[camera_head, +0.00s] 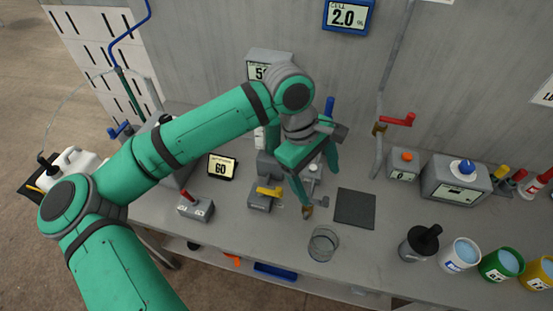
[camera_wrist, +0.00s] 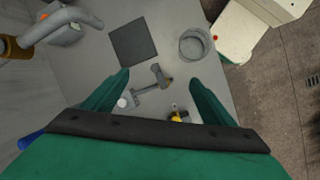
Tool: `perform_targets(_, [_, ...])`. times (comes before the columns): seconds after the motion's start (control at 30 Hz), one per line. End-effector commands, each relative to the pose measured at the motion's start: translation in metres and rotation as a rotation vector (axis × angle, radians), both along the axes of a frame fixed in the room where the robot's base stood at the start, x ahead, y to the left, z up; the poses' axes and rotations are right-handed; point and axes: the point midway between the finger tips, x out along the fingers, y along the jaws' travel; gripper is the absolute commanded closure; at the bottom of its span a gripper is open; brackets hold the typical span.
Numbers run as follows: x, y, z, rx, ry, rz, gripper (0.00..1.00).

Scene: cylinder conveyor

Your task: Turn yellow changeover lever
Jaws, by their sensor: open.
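The yellow changeover lever (camera_head: 268,191) sits on top of a small grey block (camera_head: 260,203) on the bench, left of my gripper in the head view. In the wrist view the yellow lever (camera_wrist: 177,117) shows only partly at the lower middle, near the base of my right-hand finger; the rest is hidden. My gripper (camera_head: 318,190) points down over the bench to the right of the lever. Its two fingers are spread in the wrist view (camera_wrist: 160,78), and nothing is held. A grey T-shaped fitting (camera_wrist: 155,82) shows between and below the fingers.
A dark square mat (camera_head: 354,208) and a clear beaker (camera_head: 323,243) lie to the right and front. A red-handled switch (camera_head: 197,207) and a display reading 60 (camera_head: 221,167) stand to the left. A red wall valve handle (camera_head: 397,119) is at the back right.

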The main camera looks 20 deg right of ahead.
Motion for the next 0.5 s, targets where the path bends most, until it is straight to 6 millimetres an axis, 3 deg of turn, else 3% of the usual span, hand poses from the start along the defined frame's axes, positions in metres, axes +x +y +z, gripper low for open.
perform_targets(0.03, [0.014,0.017,0.000,0.063,-0.049,0.002,0.22])
perform_targets(0.2, [0.044,0.058,0.002,0.209,-0.148,0.001,0.22])
perform_targets(0.33, [0.055,0.074,0.003,0.261,-0.179,0.004,0.22])
perform_targets(0.5, [0.057,0.079,-0.002,0.273,-0.186,0.006,0.22])
